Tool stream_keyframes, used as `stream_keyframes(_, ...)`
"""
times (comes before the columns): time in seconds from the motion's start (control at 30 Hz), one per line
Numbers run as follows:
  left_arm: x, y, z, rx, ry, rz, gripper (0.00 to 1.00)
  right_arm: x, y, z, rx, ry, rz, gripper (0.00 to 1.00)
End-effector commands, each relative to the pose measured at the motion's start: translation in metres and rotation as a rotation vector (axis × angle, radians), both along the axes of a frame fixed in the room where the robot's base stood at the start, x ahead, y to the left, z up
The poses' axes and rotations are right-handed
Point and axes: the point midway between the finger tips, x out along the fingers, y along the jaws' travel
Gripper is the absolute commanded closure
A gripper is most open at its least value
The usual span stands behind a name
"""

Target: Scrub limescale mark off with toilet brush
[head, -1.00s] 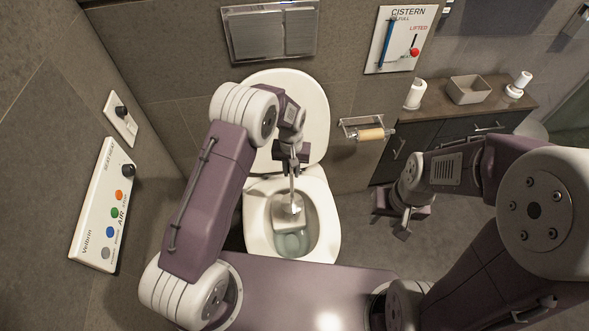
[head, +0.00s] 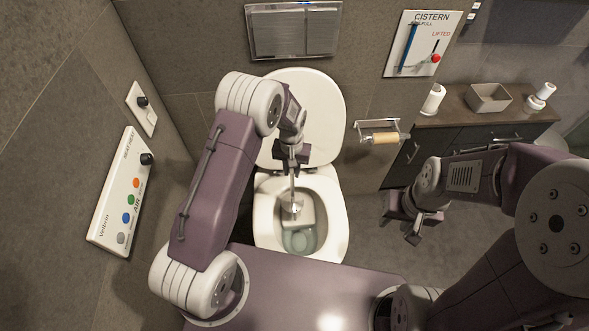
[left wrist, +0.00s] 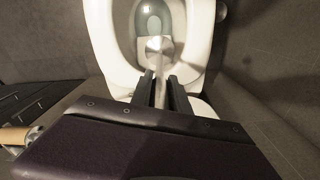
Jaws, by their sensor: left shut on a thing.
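The toilet (head: 263,215) stands open in the middle, its lid (head: 318,115) raised against the wall. My left gripper (head: 291,168) is above the back of the bowl, shut on the handle of the toilet brush (head: 292,197). The brush points down, with its head low in the bowl opening; I cannot tell whether it touches the bowl. In the left wrist view the brush (left wrist: 158,47) sticks out between the fingers towards the bowl (left wrist: 101,40). I cannot make out a limescale mark. My right gripper (head: 412,232) hangs empty over the floor right of the toilet, its fingers apart.
A control panel (head: 121,190) with coloured buttons is on the left wall. A paper roll holder (head: 379,135) is right of the toilet. A vanity counter (head: 455,108) at the right carries a box (head: 488,97) and rolls. A flush plate (head: 293,30) and cistern panel (head: 413,43) are on the back wall.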

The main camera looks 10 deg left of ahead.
Motion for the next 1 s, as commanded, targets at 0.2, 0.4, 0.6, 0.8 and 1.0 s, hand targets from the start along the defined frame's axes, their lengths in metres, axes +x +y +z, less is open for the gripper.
stream_keyframes(0.2, -0.003, 0.015, 0.003, 0.001, -0.002, 0.001, 1.00, 0.000, 0.000, 0.006, 0.000, 0.000, 0.000, 0.62)
stream_keyframes(0.4, -0.005, 0.019, 0.002, 0.000, -0.002, 0.000, 1.00, 0.000, 0.000, 0.006, 0.000, 0.000, 0.000, 0.62)
stream_keyframes(0.6, -0.005, 0.019, 0.004, 0.000, -0.002, 0.000, 1.00, 0.000, 0.000, 0.008, 0.000, 0.000, 0.000, 0.62)
stream_keyframes(0.8, -0.005, 0.019, 0.023, 0.000, -0.002, 0.000, 1.00, 0.000, 0.000, 0.025, 0.000, 0.000, 0.000, 0.62)
stream_keyframes(1.0, -0.005, 0.019, 0.043, 0.000, -0.002, 0.000, 1.00, 0.000, 0.000, 0.043, 0.000, 0.000, 0.000, 0.62)
